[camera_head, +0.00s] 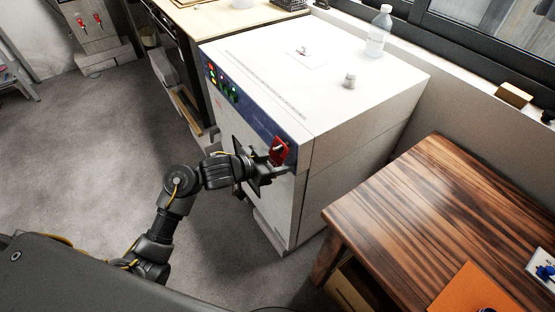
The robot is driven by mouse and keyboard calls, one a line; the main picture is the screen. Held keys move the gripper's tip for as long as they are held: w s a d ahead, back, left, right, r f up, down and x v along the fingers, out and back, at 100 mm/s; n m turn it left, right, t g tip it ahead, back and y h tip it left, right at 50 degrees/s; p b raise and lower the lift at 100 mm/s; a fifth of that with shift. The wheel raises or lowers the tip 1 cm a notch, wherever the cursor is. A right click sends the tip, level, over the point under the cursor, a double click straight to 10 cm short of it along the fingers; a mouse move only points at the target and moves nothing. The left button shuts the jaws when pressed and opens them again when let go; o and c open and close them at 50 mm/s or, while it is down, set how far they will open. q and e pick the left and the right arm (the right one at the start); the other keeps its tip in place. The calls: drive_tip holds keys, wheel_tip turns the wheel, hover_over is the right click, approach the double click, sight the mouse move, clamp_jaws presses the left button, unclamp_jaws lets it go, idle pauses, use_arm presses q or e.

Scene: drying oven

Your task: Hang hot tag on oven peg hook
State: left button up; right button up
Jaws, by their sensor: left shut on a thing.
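The hot tag (279,151) is a small red plate with a white mark. It is at the right end of the blue panel on the front of the white drying oven (345,135). My left gripper (270,166) is at the oven front, shut on the tag at its lower edge. The peg hook cannot be made out; the tag and gripper may cover it. I cannot tell whether the tag hangs on it. My right gripper is not in view.
A brown striped wooden table (440,190) stands right of the oven, with an orange sheet (468,290) on it. A clear bottle (379,32) stands behind the oven top by the window. A wooden counter (225,20) is at the back. Grey floor (90,150) lies open at left.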

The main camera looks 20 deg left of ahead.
use_arm(q)
drive_tip(key=o, duration=1.1)
drive_tip(key=p+v, duration=0.1)
drive_tip(key=v, duration=1)
drive_tip(key=shift+p, duration=0.3)
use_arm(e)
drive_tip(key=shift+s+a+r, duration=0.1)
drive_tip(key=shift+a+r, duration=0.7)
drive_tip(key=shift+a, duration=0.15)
use_arm(q)
drive_tip(key=shift+w, duration=0.1)
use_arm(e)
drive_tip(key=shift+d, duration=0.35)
